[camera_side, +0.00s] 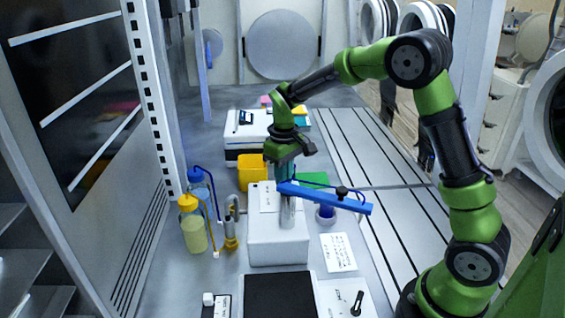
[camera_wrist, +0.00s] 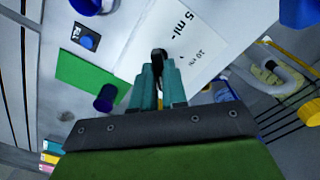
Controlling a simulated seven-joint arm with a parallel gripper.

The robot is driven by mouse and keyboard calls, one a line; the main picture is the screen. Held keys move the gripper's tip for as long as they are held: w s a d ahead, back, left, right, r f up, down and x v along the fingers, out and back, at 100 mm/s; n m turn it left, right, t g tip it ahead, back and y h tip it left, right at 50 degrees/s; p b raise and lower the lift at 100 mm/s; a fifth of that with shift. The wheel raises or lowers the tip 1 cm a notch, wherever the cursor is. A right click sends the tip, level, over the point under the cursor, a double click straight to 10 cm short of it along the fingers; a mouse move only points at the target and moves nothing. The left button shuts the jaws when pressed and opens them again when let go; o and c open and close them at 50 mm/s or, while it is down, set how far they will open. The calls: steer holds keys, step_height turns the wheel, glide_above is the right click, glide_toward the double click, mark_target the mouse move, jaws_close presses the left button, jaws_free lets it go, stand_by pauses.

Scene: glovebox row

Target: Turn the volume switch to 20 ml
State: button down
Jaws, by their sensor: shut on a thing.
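The volume switch (camera_wrist: 158,55) is a small dark knob between my fingertips in the wrist view. Beside it, a white label (camera_wrist: 185,40) carries the printed marks "5 ml" and "20 ml". My gripper (camera_wrist: 158,78) is shut on the switch, and its fingers hide part of it. In the side view my gripper (camera_side: 287,168) points down at the white dispenser box (camera_side: 278,245). There the blue bar and metal cylinder stand in front of the fingertips, so the switch is hidden. I cannot tell exactly which mark the switch points to.
The blue bar (camera_side: 340,202) reaches right over the box, close to my fingers. Bottles with blue (camera_side: 196,174) and yellow (camera_side: 187,203) caps stand left. A yellow container (camera_side: 252,175) and a green sheet (camera_side: 313,179) lie behind. A black lever (camera_side: 357,303) is at front right.

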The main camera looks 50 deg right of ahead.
steer(key=shift+m, duration=0.4)
steer(key=m, duration=0.3)
steer(key=shift+m, duration=0.4)
steer(key=shift+d+m, duration=0.1)
steer(key=shift+m, duration=2.1)
steer(key=shift+r, duration=0.1)
steer(key=c, duration=1.2)
jaws_free()
steer(key=shift+o, duration=0.2)
step_height(320, 180, up, 17)
steer(key=shift+s, duration=0.1)
